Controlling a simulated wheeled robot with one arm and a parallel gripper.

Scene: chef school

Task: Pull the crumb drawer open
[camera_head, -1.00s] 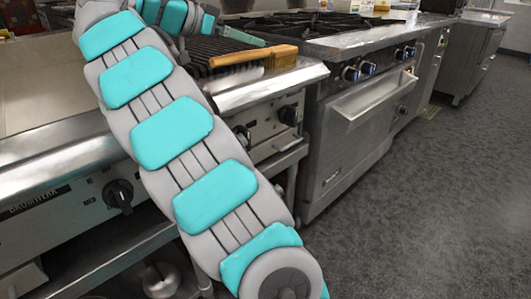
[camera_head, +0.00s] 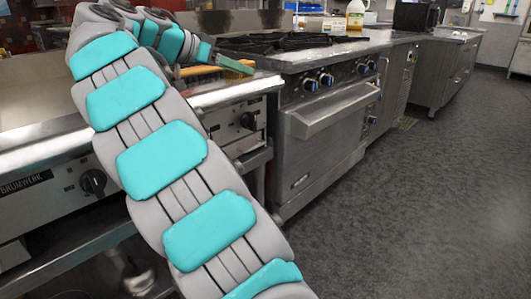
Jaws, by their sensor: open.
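My gripper (camera_head: 238,66) shows small at the far end of my arm, above the front of the charbroiler. It points right, and its jaws appear apart with nothing between them. I cannot surely tell which part is the crumb drawer. A small metal front (camera_head: 13,255) shows low at the left edge, under the griddle's control panel, and may be a drawer. The range's oven door (camera_head: 322,150) is shut, with a wide bar handle (camera_head: 333,110) below its knobs. My gripper is above and left of that handle, touching neither. My arm hides part of the appliance fronts.
A wooden-handled brush (camera_head: 203,70) lies on the charbroiler, partly behind my gripper. The range top (camera_head: 290,42) has black grates at gripper height. A jug (camera_head: 355,14) stands behind it. The grey floor (camera_head: 410,210) on the right is clear.

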